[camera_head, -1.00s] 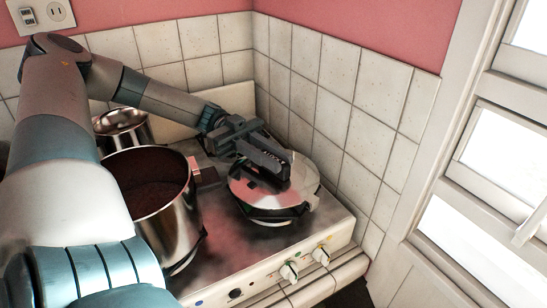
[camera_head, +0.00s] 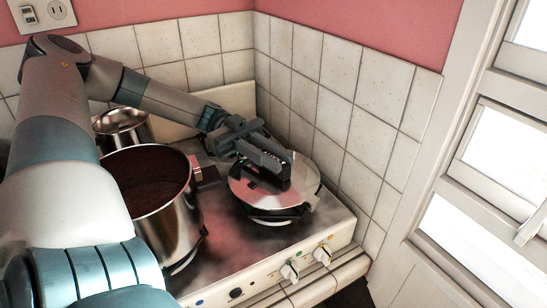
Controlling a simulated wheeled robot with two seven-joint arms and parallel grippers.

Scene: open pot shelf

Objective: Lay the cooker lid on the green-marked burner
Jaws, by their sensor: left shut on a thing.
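The cooker lid (camera_head: 262,202) is a round, shiny, silver disc. It lies nearly flat over the right front burner (camera_head: 280,216), whose dark supports show under its near edge. I cannot tell whether the lid fully rests on the supports. My left gripper (camera_head: 277,172) is over the lid's middle, shut on it from above. The fingers hide the grasped part of the lid. Small coloured marks show on the stove's front panel, but I cannot tell for sure which burner the green one marks. My right gripper is not in view.
A large steel pot (camera_head: 165,215) with a dark inside stands left of the lid, its handle towards my gripper. A smaller metal pot (camera_head: 122,127) stands behind it. Knobs (camera_head: 289,271) line the stove's front. A tiled wall (camera_head: 345,120) is close behind and to the right.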

